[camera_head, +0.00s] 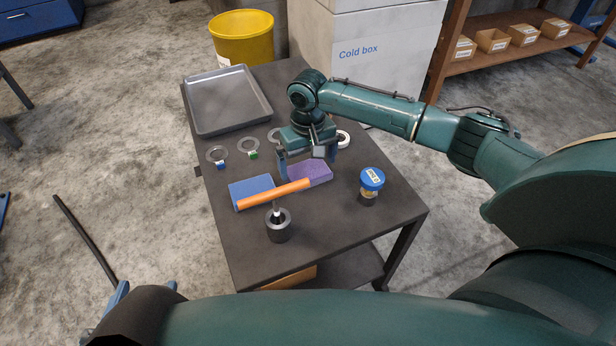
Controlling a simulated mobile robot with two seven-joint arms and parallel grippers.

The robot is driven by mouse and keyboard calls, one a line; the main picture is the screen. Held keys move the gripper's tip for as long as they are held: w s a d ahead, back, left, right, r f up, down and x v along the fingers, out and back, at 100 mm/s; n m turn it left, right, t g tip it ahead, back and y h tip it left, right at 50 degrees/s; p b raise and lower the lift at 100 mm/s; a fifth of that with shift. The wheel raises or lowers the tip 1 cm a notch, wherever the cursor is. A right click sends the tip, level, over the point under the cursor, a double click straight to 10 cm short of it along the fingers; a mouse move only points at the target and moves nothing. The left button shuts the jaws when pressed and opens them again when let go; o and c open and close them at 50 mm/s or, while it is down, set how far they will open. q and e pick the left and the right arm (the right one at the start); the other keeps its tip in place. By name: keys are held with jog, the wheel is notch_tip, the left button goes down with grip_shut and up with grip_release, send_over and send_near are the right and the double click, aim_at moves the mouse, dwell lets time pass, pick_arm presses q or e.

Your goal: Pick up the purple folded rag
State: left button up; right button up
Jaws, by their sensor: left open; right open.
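The purple folded rag (312,172) lies on the dark table, right of a blue folded rag (250,187). An orange-handled tool (273,194) lies slantwise along the near side of both rags and hides part of their edges. My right gripper (308,162) is above the purple rag, open, its blue fingers pointing down at either side of the rag's far part. Whether the fingers touch the rag cannot be told. My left gripper (146,289) is at the lower left, away from the table; its blue fingers are apart and it holds nothing visible.
A dark cup (279,229) with a rod stands in front of the tool. A blue-lidded jar (371,183) stands to the right. Several tagged rings (217,155) lie behind the rags, and a grey tray (227,100) sits at the back left. The table's front right is clear.

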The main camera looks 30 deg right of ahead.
aim_at(308, 170)
jog(key=shift+f, duration=0.85)
pick_arm(q)
jog(key=shift+w+t, duration=0.1)
jog(key=shift+t, duration=0.2)
pick_arm(e)
jog(key=shift+c, duration=0.2)
jog(key=c, duration=0.7)
jog(key=shift+o, duration=0.2)
jog(key=shift+r, duration=0.1)
jog(key=shift+r, duration=0.3)
pick_arm(q)
jog(key=g+p, duration=0.1)
jog(key=s+r+p, duration=0.1)
jog(key=p, duration=0.1)
jog(key=shift+s+a+n+g+y, duration=0.1)
jog(key=shift+a+n+g+y, duration=0.2)
jog(key=shift+a+n+g, duration=0.1)
pick_arm(e)
notch_tip(308, 170, up, 9)
jog(key=shift+r, duration=0.15)
